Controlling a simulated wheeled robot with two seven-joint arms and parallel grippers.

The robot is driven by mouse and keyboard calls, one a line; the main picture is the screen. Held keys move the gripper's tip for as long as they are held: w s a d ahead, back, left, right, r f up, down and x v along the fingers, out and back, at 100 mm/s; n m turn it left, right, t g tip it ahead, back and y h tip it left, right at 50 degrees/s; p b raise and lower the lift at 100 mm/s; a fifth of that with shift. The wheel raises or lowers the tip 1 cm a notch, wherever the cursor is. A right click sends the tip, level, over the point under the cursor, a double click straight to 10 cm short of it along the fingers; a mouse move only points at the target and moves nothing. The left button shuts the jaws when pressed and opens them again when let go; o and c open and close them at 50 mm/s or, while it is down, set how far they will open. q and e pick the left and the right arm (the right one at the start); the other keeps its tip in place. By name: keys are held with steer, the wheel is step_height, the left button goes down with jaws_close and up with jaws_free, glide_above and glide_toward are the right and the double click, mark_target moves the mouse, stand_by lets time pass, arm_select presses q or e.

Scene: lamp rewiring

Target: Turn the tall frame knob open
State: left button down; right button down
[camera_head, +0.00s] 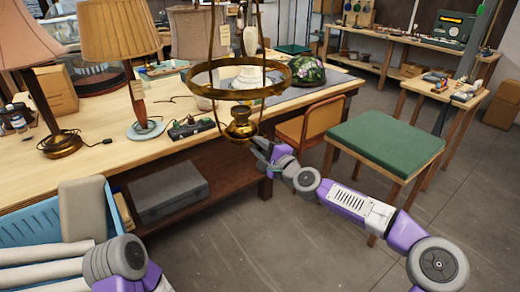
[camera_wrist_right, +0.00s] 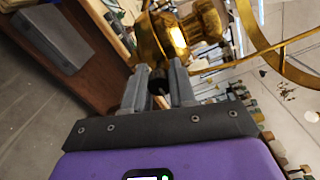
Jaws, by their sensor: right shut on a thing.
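The tall frame is a brass hanging lamp frame (camera_head: 240,90) with a wide ring and a brass burner (camera_head: 240,124) at its bottom. It hangs in front of the workbench edge. In the right wrist view the burner (camera_wrist_right: 208,22) is close beyond the fingertips, with part of the ring to its right. A small dark knob (camera_wrist_right: 158,82) shows between the fingers, mostly hidden by them. My right gripper (camera_head: 260,147) reaches to the burner from the lower right and is shut on the knob; it also shows in the right wrist view (camera_wrist_right: 159,80). My left gripper is out of view.
The wooden workbench (camera_head: 90,168) carries several lamps, including a tan-shaded one (camera_head: 119,32). A grey case (camera_head: 168,190) lies on the shelf below. A green-topped stool (camera_head: 385,143) stands right of my right gripper. A blue crate (camera_head: 35,218) is at lower left.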

stand_by(0.3)
steer(key=c, duration=0.9)
jaws_free()
steer(key=v, duration=0.7)
steer(key=shift+s+d, duration=0.2)
steer(key=shift+s, duration=0.05)
